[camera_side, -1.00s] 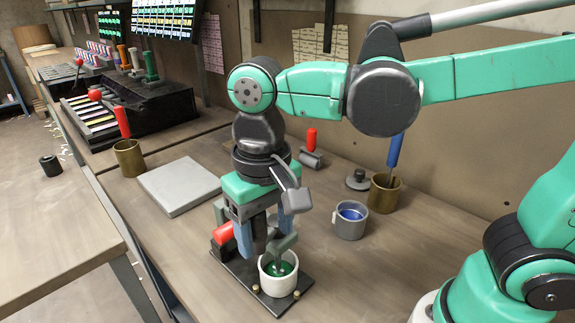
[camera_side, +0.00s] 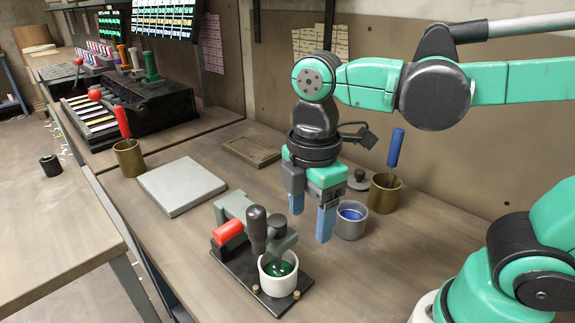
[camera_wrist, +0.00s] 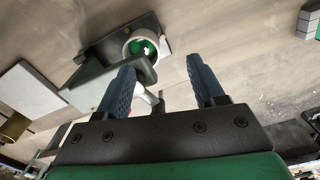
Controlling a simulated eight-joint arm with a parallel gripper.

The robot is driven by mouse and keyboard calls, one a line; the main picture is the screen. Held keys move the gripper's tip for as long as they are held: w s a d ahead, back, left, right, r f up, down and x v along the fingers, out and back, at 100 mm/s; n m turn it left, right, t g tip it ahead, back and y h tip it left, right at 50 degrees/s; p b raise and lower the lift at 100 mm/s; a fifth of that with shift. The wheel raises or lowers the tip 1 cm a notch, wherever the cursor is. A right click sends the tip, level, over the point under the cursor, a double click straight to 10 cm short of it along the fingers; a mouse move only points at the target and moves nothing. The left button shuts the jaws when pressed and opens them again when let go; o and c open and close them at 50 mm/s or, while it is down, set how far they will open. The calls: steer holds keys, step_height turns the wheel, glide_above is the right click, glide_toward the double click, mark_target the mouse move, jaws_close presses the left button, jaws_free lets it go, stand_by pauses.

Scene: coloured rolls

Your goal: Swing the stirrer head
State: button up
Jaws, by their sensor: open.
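The stirrer (camera_side: 262,222) has a grey-green head arm, a dark upright handle (camera_side: 257,229) and a red grip (camera_side: 227,232), on a black base plate. Its head reaches over a white cup (camera_side: 278,275) holding green liquid. In the wrist view the stirrer arm (camera_wrist: 108,86) and the cup (camera_wrist: 142,46) lie beyond the left finger. My gripper (camera_side: 312,217) is open and empty, to the right of the stirrer and above the bench, its blue fingers pointing down. It also shows in the wrist view (camera_wrist: 162,82), with the fingers apart.
A grey cup with blue contents (camera_side: 349,220) stands close to the right of my gripper. A brass pot with a blue-handled tool (camera_side: 384,192) is behind it. A grey slab (camera_side: 181,186) lies left, beside a brass pot with a red-handled tool (camera_side: 129,158). A flat wooden frame (camera_side: 252,153) lies behind.

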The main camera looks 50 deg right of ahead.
step_height(320, 180, up, 10)
steer(key=w+d+t, duration=0.1)
steer(key=shift+d+r, duration=0.2)
steer(key=shift+d, duration=0.1)
stand_by(0.4)
